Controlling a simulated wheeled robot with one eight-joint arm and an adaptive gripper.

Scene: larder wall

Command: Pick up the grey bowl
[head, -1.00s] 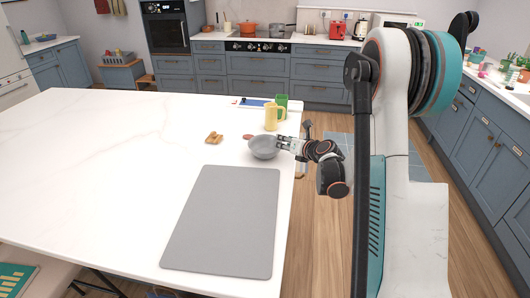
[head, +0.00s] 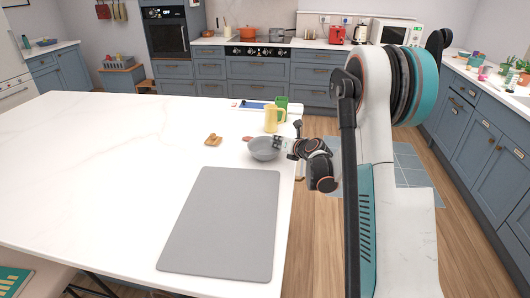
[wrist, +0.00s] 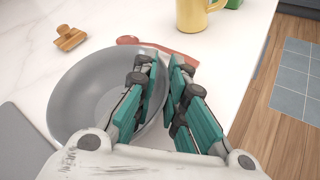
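The grey bowl (head: 263,149) stands upright on the white counter near its right edge, beyond the grey mat. In the wrist view the bowl (wrist: 88,95) fills the left half and looks empty. My gripper (head: 280,145) is at the bowl's right side. In the wrist view my gripper (wrist: 166,62) is open, with a gap between its teal-padded fingers. The left finger is over the inside of the bowl and the right finger is outside it, with the rim between them. Part of the rim is hidden by the left finger.
A yellow mug (head: 271,120) and a green cup (head: 281,104) stand behind the bowl. A small brown wooden item (head: 213,140) lies to its left. A reddish flat thing (wrist: 180,50) lies just beyond the bowl. The grey mat (head: 220,225) lies in front; the counter's left is clear.

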